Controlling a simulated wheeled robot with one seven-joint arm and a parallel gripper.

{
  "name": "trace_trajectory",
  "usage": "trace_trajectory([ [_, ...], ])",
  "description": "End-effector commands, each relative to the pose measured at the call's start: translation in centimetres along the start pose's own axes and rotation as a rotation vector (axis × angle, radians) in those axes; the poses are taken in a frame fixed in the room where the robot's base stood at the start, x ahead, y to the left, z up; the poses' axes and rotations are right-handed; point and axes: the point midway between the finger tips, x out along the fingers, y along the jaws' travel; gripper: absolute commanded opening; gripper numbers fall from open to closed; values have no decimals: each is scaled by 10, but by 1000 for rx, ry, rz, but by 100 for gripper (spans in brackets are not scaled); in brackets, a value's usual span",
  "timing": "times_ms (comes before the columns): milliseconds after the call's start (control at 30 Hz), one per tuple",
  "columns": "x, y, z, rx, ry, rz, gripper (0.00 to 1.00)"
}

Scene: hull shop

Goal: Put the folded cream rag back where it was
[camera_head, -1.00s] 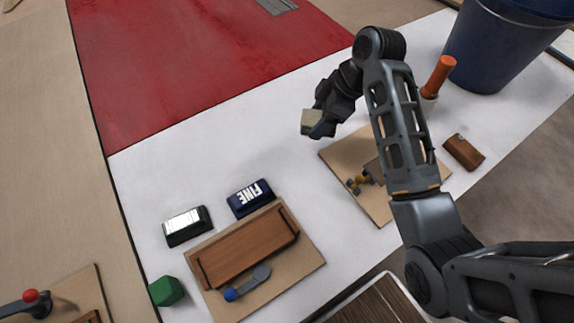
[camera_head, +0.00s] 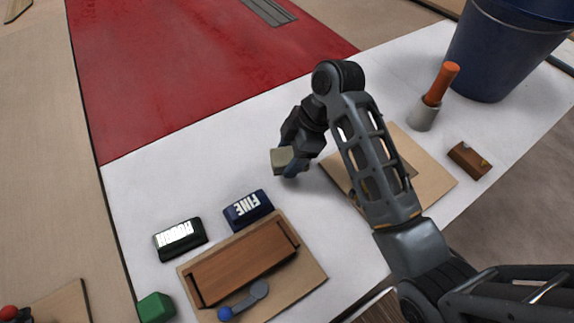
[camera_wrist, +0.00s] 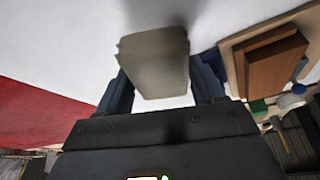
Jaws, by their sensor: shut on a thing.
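The folded cream rag (camera_head: 282,160) is held in my gripper (camera_head: 294,168) above the white surface, in the middle of the head view. In the wrist view the rag (camera_wrist: 155,62) sits between the two fingers of my gripper (camera_wrist: 160,88), which are shut on its sides. The white surface shows behind it, and the rag appears clear of it. My forearm hides part of the board at the right of the head view.
A navy block marked FINE (camera_head: 248,209) and a dark green-and-white block (camera_head: 180,239) lie below left. A wooden board (camera_head: 310,284) holds a brown box (camera_head: 240,262) and a blue-knobbed lever (camera_head: 244,300). A blue bucket (camera_head: 500,50), orange-handled tool (camera_head: 441,85) and brown block (camera_head: 468,160) stand right.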

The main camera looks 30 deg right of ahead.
Motion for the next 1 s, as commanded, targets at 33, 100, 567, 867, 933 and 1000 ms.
trace_trajectory([
  [33, 3, -2, -3, 0, 0, 0, 43],
  [100, 6, -3, -5, 0, 0, 0, 43],
  [567, 44, -3, 11, 0, 0, 2, 43],
  [867, 46, -3, 12, 0, 0, 1, 69],
  [933, 46, -3, 12, 0, 0, 1, 76],
  [1000, 46, -3, 12, 0, 0, 1, 83],
])
